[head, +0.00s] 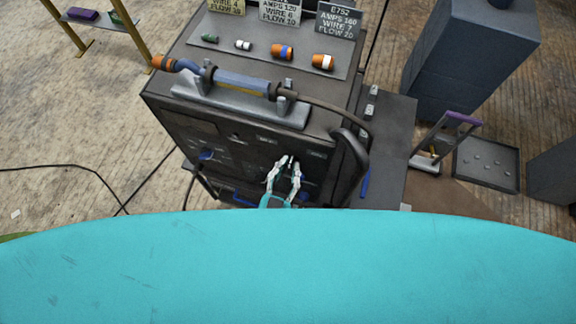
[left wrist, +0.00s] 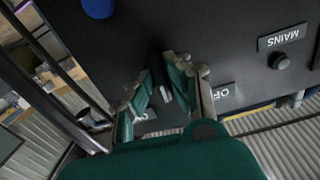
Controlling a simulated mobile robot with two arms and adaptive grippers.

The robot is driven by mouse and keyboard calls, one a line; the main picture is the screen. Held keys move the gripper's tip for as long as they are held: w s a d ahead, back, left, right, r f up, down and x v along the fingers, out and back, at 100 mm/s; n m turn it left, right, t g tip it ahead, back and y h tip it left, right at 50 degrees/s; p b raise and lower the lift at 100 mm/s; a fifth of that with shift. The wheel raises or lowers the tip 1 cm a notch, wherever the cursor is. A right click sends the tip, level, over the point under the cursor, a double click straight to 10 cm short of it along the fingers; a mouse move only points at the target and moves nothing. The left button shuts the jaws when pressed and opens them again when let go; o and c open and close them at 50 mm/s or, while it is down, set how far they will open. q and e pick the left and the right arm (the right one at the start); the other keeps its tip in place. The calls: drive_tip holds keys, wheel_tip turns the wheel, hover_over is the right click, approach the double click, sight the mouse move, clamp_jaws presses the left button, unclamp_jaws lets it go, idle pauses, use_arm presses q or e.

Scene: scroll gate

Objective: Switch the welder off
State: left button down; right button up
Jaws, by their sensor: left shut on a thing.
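The welder (head: 180,118) is a dark box with a front panel that faces me. My left gripper (head: 289,163) is at the right part of this panel, with its fingertips close together. In the left wrist view, the green-padded fingers stand on both sides of a small dark switch lever (left wrist: 165,92) with a pale tip, and are shut on it. An upside-down label, partly hidden and starting with "OF" (left wrist: 225,92), is beside the right finger. My right gripper is not in view.
A welding torch (head: 240,82) lies in a cradle on top of the welder, its cable looping down the right side. Several small nozzles and amps cards (head: 339,20) sit behind it. A blue knob (head: 206,154) is left on the panel. A tray (head: 487,163) is at right.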

use_arm(q)
drive_tip(key=n, duration=0.4)
drive_tip(key=shift+n, duration=0.3)
drive_tip(key=n, duration=0.4)
drive_tip(key=shift+n, duration=0.3)
drive_tip(key=c, duration=1.3)
unclamp_jaws()
drive_tip(key=shift+c, duration=0.2)
drive_tip(key=shift+s, duration=0.1)
drive_tip(key=v, duration=1.2)
